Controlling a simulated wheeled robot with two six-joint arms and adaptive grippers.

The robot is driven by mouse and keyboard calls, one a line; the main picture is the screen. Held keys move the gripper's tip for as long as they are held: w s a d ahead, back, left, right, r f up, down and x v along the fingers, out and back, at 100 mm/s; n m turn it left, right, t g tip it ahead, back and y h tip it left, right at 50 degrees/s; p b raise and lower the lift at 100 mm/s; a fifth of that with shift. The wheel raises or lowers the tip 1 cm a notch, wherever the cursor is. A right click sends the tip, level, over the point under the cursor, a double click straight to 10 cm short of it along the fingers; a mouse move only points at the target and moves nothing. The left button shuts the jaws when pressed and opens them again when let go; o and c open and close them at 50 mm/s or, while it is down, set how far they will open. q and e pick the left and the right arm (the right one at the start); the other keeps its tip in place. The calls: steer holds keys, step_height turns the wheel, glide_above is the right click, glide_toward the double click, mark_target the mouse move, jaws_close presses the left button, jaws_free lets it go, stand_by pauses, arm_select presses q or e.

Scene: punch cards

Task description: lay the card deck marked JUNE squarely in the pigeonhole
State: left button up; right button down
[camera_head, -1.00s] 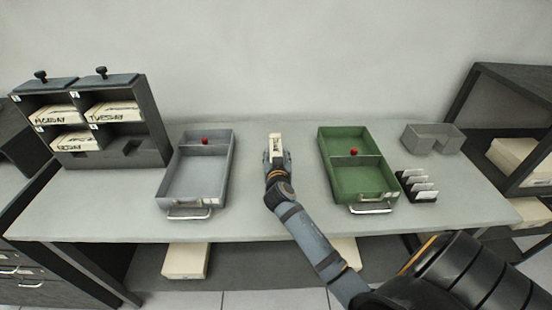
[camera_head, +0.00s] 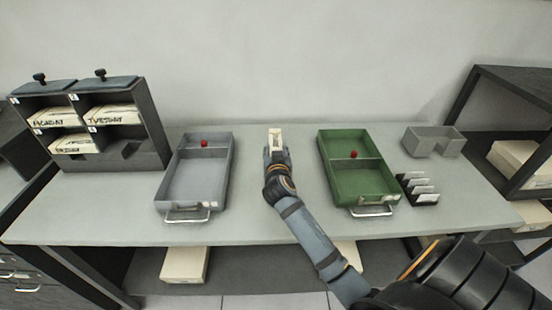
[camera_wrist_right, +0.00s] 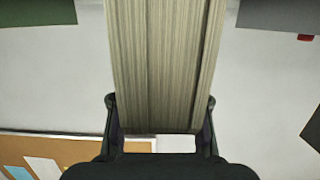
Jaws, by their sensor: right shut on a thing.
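My right gripper (camera_head: 276,153) is shut on a cream card deck (camera_head: 275,138) above the middle of the table, between the grey and green trays. In the right wrist view the deck (camera_wrist_right: 160,60) shows its long striped card edges between the two fingers. No mark on it is readable. A dark rack of pigeonholes (camera_head: 152,122) stands at the back left. The lower right pigeonhole (camera_head: 124,150) looks empty. My left gripper is out of view.
A grey tray (camera_head: 192,184) and a green tray (camera_head: 360,182), each with a red knob and front handle, flank my right arm. Dark shelves (camera_head: 500,110) stand far right.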

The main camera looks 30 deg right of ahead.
steer(key=s+r, duration=0.1)
steer(key=r, duration=0.1)
steer(key=s+a+r, duration=0.1)
steer(key=s+r, duration=0.3)
steer(key=shift+s+a+r, duration=0.15)
steer(key=shift+s+a, duration=0.1)
steer(key=shift+a, duration=0.15)
steer(key=s+a+r+p, duration=0.2)
steer(key=s+r+p, duration=0.1)
steer(key=s, duration=0.5)
steer(key=shift+a+r+p, duration=0.25)
steer(key=shift+r+p, duration=0.1)
steer(key=shift+p, duration=0.3)
steer(key=shift+w, duration=0.1)
